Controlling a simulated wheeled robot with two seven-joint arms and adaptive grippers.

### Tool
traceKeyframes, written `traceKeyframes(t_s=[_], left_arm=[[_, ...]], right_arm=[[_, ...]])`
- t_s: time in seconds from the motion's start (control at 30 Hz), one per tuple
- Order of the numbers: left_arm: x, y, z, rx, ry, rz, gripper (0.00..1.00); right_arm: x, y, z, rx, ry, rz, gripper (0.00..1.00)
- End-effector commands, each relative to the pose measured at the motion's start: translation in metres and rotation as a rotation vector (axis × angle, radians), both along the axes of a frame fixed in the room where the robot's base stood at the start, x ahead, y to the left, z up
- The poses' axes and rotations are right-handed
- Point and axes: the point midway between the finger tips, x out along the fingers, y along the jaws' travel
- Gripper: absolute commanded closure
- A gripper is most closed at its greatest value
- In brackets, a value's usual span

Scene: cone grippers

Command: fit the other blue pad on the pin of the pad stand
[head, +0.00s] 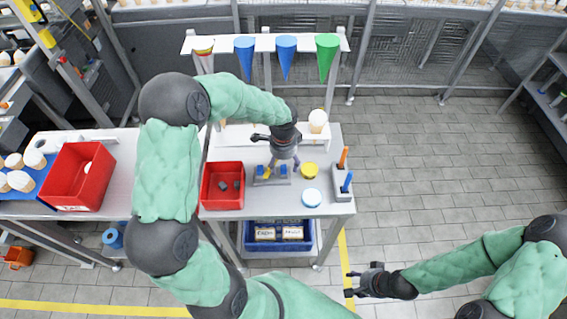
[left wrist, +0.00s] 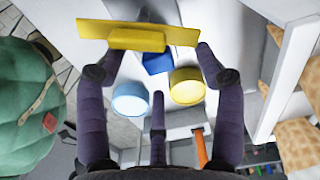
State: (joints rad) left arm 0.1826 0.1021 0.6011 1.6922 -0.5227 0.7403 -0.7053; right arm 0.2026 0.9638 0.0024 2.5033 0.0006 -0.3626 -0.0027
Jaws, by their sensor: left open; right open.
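The small grey pad stand (head: 272,181) is on the white table, with one blue pad (head: 260,171) at its left and another blue pad (head: 284,170) at its right. A yellow piece (head: 268,172) shows between them. My left gripper (head: 284,163) is open just above the stand and partly hides it. In the left wrist view, a yellow plate with a block (left wrist: 138,38) lies near the fingertips, and a blue pad (left wrist: 157,62) shows behind it. The pin cannot be made out. My right gripper (head: 352,283) is open and empty, away from the table over the floor.
A red bin (head: 222,199) with dark pieces stands left of the stand. A yellow-topped jar (head: 309,170), a light-blue-topped jar (head: 311,198) and a grey holder (head: 342,182) with orange and blue tools stand right. A rack (head: 264,43) with coloured cones is behind.

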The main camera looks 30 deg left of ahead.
Motion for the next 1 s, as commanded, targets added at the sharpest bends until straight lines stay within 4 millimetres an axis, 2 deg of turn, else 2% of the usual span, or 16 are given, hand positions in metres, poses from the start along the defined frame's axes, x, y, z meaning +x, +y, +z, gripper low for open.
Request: traceKeyframes(t_s=[0.8,1.0], left_arm=[[0.000,0.000,0.037,0.000,0.000,0.000,0.32],[0.000,0.000,0.039,0.000,0.000,0.000,0.32]], right_arm=[[0.000,0.000,0.028,0.000,0.000,0.000,0.47],[0.000,0.000,0.030,0.000,0.000,0.000,0.47]])
